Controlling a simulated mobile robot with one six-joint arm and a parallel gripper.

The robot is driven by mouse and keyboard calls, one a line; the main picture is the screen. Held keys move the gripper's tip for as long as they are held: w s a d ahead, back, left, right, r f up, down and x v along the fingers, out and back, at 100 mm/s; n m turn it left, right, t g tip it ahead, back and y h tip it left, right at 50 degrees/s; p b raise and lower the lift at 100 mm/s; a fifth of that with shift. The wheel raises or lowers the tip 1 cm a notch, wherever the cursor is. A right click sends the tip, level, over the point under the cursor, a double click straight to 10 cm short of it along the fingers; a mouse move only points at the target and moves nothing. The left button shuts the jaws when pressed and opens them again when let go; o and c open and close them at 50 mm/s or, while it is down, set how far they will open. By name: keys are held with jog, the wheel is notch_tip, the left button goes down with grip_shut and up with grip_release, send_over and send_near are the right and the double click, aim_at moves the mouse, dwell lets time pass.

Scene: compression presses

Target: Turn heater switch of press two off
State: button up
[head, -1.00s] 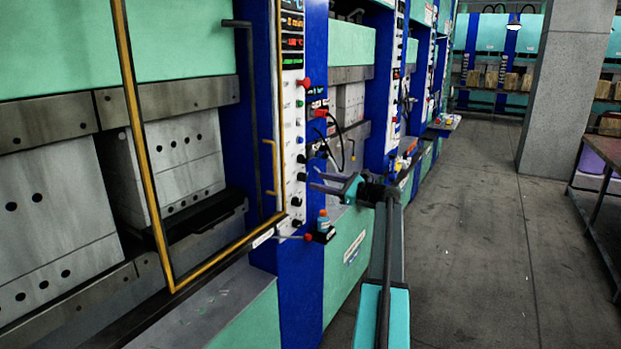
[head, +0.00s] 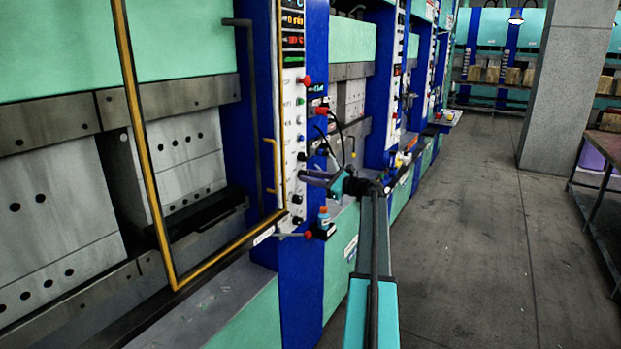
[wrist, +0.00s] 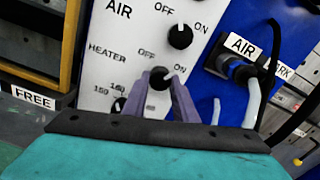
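The heater switch (wrist: 158,76) is a round black knob on the white panel of the near press, below the air switch (wrist: 180,36). "HEATER" is printed to its left, with "OFF" at its upper left and "ON" at its upper right. In the wrist view, the two purple fingers of my gripper (wrist: 159,83) lie on either side of the knob, their tips apparently touching it. The knob's pointer is too small to read. In the head view, my gripper (head: 312,178) is at the lower part of the white panel (head: 293,130), partly covering the knobs there.
A temperature dial (wrist: 119,103) sits at the lower left of the switch. Hoses (wrist: 252,92) hang by the blue column at the right. A small blue bottle (head: 323,217) and a red-knobbed lever (head: 308,235) are below my gripper. The floor (head: 460,220) to the right is clear.

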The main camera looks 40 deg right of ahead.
jog(key=shift+c, duration=1.1)
jog(key=shift+f+n+b, duration=0.1)
jog(key=shift+n+b, duration=0.2)
jog(key=shift+b, duration=0.25)
jog(key=shift+n+b, duration=5.7)
jog(key=shift+b, duration=0.85)
jog(key=o, duration=1)
jog(key=shift+o, duration=0.2)
